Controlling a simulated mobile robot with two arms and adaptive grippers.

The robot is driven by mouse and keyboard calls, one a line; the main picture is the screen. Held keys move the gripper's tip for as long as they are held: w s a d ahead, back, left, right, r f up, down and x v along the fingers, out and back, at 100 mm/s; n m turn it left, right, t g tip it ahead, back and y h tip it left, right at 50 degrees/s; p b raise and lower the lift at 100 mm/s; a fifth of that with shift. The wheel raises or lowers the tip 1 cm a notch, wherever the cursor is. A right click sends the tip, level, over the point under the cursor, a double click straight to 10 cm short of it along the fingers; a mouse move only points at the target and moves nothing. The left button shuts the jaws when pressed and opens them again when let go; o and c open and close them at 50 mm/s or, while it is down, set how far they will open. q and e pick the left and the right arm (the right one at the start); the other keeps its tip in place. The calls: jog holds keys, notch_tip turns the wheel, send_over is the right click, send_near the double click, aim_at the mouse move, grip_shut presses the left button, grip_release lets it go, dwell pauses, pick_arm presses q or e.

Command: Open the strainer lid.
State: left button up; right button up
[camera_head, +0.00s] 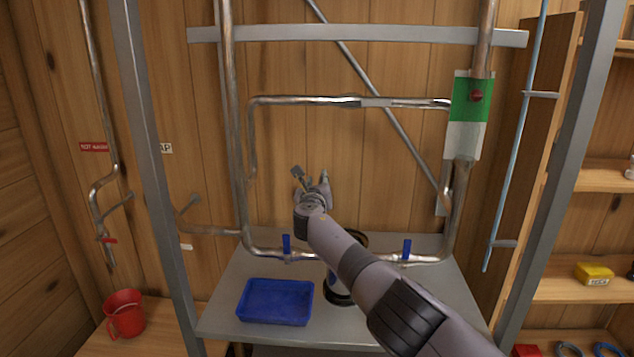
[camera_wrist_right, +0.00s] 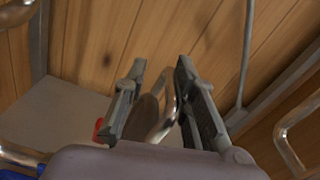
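The strainer stands on the grey table behind my right forearm in the head view, mostly hidden. A black rim (camera_head: 361,238) and a dark lower ring (camera_head: 339,299) show beside the arm. Whether the lid is open or closed I cannot tell. My right gripper (camera_head: 312,175) is above and left of the rim, inside the pipe loop, its fingers spread. In the right wrist view the fingers (camera_wrist_right: 161,68) are apart. A round-edged brownish piece (camera_wrist_right: 147,114) and a curved metal bar (camera_wrist_right: 168,122) show between them; I cannot tell whether they touch. My left gripper is not in view.
A blue tray (camera_head: 275,302) sits on the grey table (camera_head: 226,290) left of the arm. Metal pipes (camera_head: 300,101) frame the gripper, with two blue valve handles (camera_head: 286,243) low on the loop. Frame posts (camera_head: 150,150) stand either side. A red mug (camera_head: 125,313) is at lower left.

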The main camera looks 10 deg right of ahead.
jog(key=shift+w+d+r, duration=0.1)
jog(key=shift+d+r, duration=0.15)
jog(key=shift+f, duration=0.1)
jog(key=v, duration=0.2)
jog(key=shift+s+a+f, duration=0.1)
jog(key=shift+s+a, duration=0.1)
jog(key=shift+s, duration=0.15)
jog(key=v, duration=0.9)
jog(key=shift+s, duration=0.15)
